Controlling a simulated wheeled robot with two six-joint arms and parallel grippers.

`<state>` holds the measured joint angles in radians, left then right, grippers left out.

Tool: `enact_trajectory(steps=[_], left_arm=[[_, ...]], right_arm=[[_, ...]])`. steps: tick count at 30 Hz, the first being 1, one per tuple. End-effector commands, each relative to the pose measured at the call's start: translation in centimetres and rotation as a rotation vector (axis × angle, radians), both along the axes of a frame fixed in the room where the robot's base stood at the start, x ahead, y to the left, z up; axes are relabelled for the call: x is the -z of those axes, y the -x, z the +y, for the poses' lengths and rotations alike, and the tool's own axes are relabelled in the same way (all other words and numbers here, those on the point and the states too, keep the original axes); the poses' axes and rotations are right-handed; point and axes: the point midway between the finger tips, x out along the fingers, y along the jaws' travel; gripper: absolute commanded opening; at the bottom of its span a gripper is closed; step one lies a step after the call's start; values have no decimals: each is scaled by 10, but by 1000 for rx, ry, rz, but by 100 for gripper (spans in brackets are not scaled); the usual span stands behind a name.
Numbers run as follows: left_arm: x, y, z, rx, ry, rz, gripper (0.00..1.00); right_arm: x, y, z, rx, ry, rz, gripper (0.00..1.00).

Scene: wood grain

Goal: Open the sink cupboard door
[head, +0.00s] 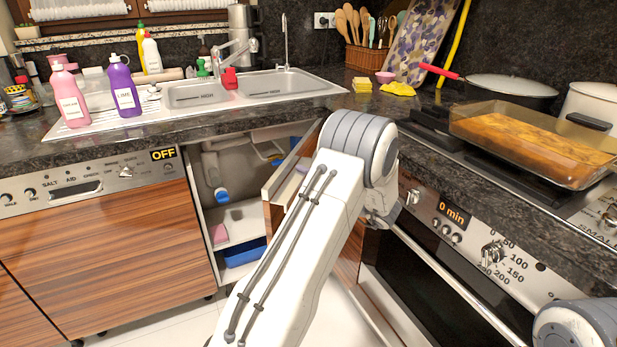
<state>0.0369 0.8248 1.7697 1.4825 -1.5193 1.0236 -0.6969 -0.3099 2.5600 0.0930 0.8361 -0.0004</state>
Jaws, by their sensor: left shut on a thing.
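The sink cupboard door (279,186) stands swung out from under the sink, partly open. Its top edge and part of its inner side show left of my left arm, and my arm covers much of the rest. The opened cupboard (205,175) shows its pale inside, with a pipe and a blue tub. My left gripper (382,208) is at the outer side of the door, mostly hidden behind my wrist. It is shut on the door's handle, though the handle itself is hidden. My right gripper is out of view; only part of my right arm shows at the bottom right.
The oven front (440,270) with its long handle bar stands close on the right. The dishwasher (110,250) is on the left. A glass baking dish (530,143) sits on the hob. Bottles (124,88) stand by the sink (250,90). Some floor shows below the cupboard.

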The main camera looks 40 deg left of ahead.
Motion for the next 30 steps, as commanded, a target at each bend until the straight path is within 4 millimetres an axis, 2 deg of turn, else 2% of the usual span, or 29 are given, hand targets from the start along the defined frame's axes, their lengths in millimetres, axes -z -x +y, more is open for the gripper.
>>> enact_trajectory(steps=[7, 8, 9, 10, 19, 22, 26, 30], left_arm=[[1, -4, 0, 14, 3, -2, 0], [1, -4, 0, 14, 3, -2, 36], [1, -4, 0, 13, 3, -3, 51], [1, -4, 0, 13, 3, -3, 60], [0, -2, -1, 9, 2, -3, 60], [0, -3, -6, 10, 2, -2, 60], [0, -2, -25, 13, 2, -2, 60], [0, 0, -55, 14, 2, -2, 60]], right_arm=[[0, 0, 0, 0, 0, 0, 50], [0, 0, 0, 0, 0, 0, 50], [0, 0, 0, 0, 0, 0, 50], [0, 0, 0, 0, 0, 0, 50], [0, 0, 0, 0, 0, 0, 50], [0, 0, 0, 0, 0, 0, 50], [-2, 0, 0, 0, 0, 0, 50], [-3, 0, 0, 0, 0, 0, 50]])
